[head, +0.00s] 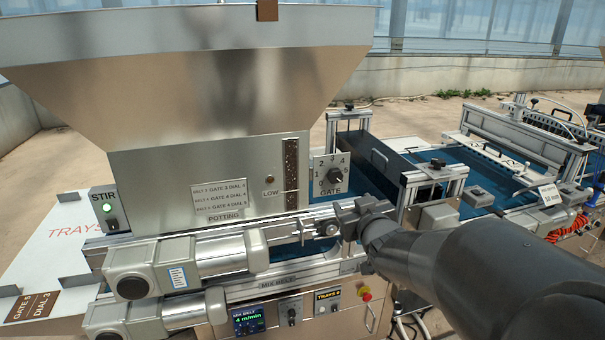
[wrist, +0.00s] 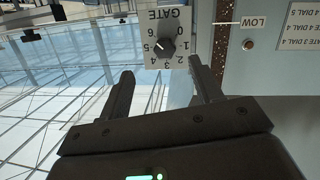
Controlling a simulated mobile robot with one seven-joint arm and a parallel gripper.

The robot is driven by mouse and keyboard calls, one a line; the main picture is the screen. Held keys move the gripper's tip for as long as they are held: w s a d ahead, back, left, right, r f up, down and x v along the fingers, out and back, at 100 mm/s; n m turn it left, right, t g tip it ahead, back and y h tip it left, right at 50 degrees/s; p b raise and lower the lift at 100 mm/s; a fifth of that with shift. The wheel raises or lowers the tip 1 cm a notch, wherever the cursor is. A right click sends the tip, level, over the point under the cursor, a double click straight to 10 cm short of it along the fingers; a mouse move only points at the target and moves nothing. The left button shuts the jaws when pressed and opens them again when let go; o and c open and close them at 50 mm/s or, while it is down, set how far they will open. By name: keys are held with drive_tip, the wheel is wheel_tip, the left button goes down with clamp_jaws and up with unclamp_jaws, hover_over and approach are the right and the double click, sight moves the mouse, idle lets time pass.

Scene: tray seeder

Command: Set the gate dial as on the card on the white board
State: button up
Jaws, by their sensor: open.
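The brown card (head: 32,305) lies on the white board (head: 50,250) at the lower left and appears to read GATE 5, DIAL 3. My gripper (head: 340,216) is in front of and below the dial in the head view. In the wrist view my gripper (wrist: 160,68) is open and empty, its fingers apart from the knob.
A printed label (head: 219,195) with gate and dial lines is on the hopper (head: 150,170). The STIR switch (head: 110,210) glows green at left. Motors (head: 185,265) and a metal rail stand below the dial. A LOW lamp (wrist: 248,45) is beside the sight window.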

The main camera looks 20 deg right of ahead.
sight(336, 177)
drive_tip(key=w, duration=0.4)
drive_tip(key=w+n+t+y, duration=0.1)
drive_tip(key=w, duration=0.3)
drive_tip(key=w+d+t+y, duration=0.1)
drive_tip(key=w, duration=0.3)
drive_tip(key=shift+w+r, duration=0.1)
drive_tip(key=shift+w, duration=0.15)
drive_tip(key=shift+c, duration=0.5)
drive_tip(key=shift+n, duration=0.3)
drive_tip(key=c, duration=0.9)
